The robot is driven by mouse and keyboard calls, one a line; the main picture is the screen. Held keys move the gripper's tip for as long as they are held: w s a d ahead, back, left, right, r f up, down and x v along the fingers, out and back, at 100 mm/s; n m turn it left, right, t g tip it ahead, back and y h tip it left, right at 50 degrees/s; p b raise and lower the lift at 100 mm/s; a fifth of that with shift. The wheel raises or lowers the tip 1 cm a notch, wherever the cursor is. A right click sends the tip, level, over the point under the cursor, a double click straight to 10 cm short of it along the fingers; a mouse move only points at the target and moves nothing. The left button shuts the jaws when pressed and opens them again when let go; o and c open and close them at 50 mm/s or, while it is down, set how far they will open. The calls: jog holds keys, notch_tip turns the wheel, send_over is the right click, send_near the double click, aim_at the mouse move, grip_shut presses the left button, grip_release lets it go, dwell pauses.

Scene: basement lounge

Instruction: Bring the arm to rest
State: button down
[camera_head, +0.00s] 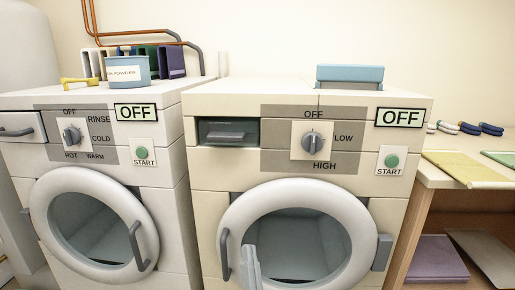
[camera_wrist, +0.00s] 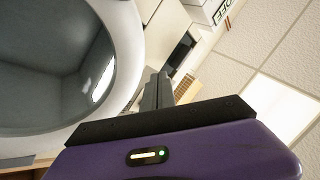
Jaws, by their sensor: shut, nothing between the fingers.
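My gripper (camera_wrist: 157,88) shows in the wrist view with its grey fingers together and nothing between them. Its purple body fills the bottom of that view. The fingers are close to the pale ring of a round machine door (camera_wrist: 128,60); I cannot tell whether they touch it. In the head view a blue-grey tapered piece, probably my fingers, stands at the bottom edge in front of the right machine's round door (camera_head: 338,205). The rest of my arm is out of the head view.
The white washer (camera_head: 165,180) stands left of the cream right-hand machine (camera_head: 208,168); both displays read OFF. A powder tub (camera_head: 126,70) and a blue box (camera_head: 349,77) sit on top. A wooden shelf unit (camera_head: 440,180) with folded cloths stands close on the right.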

jog(key=s+d+f+n+g+y, duration=0.1)
jog(key=s+d+f+n+g, duration=0.1)
jog(key=s+d+f+n, duration=0.45)
jog(key=s+d+f+n+g+y, duration=0.1)
jog(key=s+d+f+g, duration=0.15)
jog(key=s+d, duration=0.7)
jog(key=s+d+f+m+g+h, duration=0.1)
jog(key=s+d+g+h, duration=0.15)
jog(key=s, duration=1.05)
jog(key=s+d+f+m+g+h, duration=0.2)
jog(key=s+d+h, duration=0.15)
jog(key=s, duration=0.95)
notch_tip(320, 180, up, 24)
jog(key=p, duration=2.4)
jog(key=shift+w+a, duration=0.15)
jog(key=shift+a, duration=0.05)
